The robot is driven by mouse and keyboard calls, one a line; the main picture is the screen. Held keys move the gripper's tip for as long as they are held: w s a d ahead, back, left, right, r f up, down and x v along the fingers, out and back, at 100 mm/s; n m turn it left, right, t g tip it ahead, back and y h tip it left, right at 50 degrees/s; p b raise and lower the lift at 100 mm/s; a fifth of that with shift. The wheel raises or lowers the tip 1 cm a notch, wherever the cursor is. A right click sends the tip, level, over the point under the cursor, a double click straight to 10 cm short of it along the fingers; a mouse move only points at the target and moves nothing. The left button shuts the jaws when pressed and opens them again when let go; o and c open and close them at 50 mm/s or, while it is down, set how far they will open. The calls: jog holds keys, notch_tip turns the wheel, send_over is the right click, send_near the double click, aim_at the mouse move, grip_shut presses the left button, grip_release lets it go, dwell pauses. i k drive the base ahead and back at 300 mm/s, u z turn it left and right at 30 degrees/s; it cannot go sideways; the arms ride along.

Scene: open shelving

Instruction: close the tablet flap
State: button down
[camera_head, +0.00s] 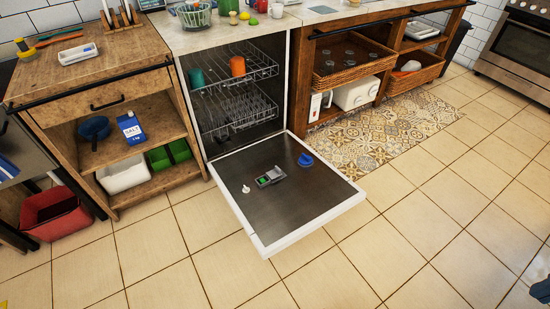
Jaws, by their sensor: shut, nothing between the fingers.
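The dishwasher door (290,215) is folded down flat, with its dark inner side up. The tablet dispenser (270,177) sits in the middle of that inner side. It shows a light grey part and a small green patch. The flap is too small in the picture to make out its exact position. A blue round piece (305,160) lies to the right of the dispenser, and a small white piece (246,189) to its left. My gripper is not clearly in view.
Dishwasher racks (235,105) hold an orange cup (238,66) and a teal cup (196,78). A wooden shelf unit (150,185) stands left of the door. A patterned rug (390,130) lies to the right. The tiled floor (300,270) before the door is clear.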

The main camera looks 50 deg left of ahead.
aim_at(275, 173)
jog(key=u, duration=0.6)
jog(key=i, duration=1.05)
jog(key=u, duration=1.3)
jog(key=i, duration=0.4)
jog(key=u, duration=0.3)
